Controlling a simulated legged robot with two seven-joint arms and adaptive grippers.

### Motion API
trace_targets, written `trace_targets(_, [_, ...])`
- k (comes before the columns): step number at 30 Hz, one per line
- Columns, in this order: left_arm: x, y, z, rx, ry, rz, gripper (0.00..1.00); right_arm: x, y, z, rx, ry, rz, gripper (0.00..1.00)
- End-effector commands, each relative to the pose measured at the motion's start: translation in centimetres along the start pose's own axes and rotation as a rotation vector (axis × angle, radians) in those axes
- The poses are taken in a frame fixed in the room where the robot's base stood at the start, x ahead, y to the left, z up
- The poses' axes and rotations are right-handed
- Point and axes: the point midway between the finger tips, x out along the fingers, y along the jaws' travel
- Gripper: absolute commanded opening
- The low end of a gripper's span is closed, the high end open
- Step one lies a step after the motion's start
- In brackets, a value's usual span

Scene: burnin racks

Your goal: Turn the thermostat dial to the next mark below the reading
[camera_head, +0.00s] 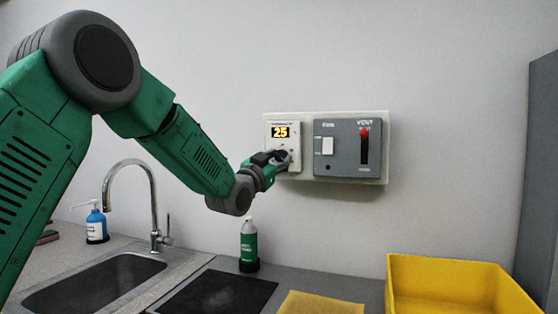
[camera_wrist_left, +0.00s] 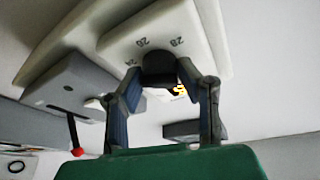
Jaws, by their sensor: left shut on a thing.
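The white thermostat (camera_head: 296,135) is on the wall, and its lit display (camera_head: 280,132) reads 25. My left gripper (camera_head: 282,158) reaches its lower part and hides the dial in the head view. In the left wrist view, the dark round dial (camera_wrist_left: 158,66) sits between the fingertips of my left gripper (camera_wrist_left: 160,78), which is shut on it. Printed numbers such as 20, 24 and 28 show on the thermostat face (camera_wrist_left: 185,25) around the dial. The dial's pointer cannot be made out. My right gripper is not in view.
A grey switch box (camera_head: 345,150) with a white rocker and a red-knobbed vent lever (camera_head: 364,133) is just right of the thermostat. Below are a sink (camera_head: 90,285), faucet (camera_head: 154,205), green bottle (camera_head: 249,243), yellow cloth (camera_head: 320,303) and yellow bin (camera_head: 445,265).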

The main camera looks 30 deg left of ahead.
Motion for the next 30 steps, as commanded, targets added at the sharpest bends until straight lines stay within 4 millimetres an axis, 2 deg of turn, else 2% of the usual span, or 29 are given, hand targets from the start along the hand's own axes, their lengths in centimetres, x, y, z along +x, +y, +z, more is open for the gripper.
trace_targets(1, [-0.3, 0.3, 1.0, -0.001, -0.023, 0.007, 0.01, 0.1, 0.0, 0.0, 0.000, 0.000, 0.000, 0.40])
trace_targets(6, [-0.3, 0.3, 1.1, -0.001, -0.023, 0.008, 0.01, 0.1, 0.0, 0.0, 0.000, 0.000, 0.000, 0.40])
trace_targets(7, [-0.3, 0.3, 1.1, -0.001, -0.023, 0.008, 0.37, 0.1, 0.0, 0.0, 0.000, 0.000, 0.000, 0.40])
trace_targets(8, [-0.3, 0.3, 1.0, 0.000, -0.022, 0.007, 0.47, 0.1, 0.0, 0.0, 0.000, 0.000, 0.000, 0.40])
trace_targets(9, [-0.2, 0.3, 1.0, 0.000, -0.021, 0.007, 0.50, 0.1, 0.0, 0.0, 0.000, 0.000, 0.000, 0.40])
trace_targets(20, [-0.6, 0.1, 0.3, 0.001, -0.008, 0.004, 0.50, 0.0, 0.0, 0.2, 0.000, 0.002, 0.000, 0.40])
trace_targets(23, [-1.8, 0.2, 0.3, 0.001, -0.010, 0.005, 0.50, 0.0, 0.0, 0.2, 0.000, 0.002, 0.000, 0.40])
trace_targets(30, [-6.8, 0.0, 0.5, -0.003, -0.012, 0.003, 0.50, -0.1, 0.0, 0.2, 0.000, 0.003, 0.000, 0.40])
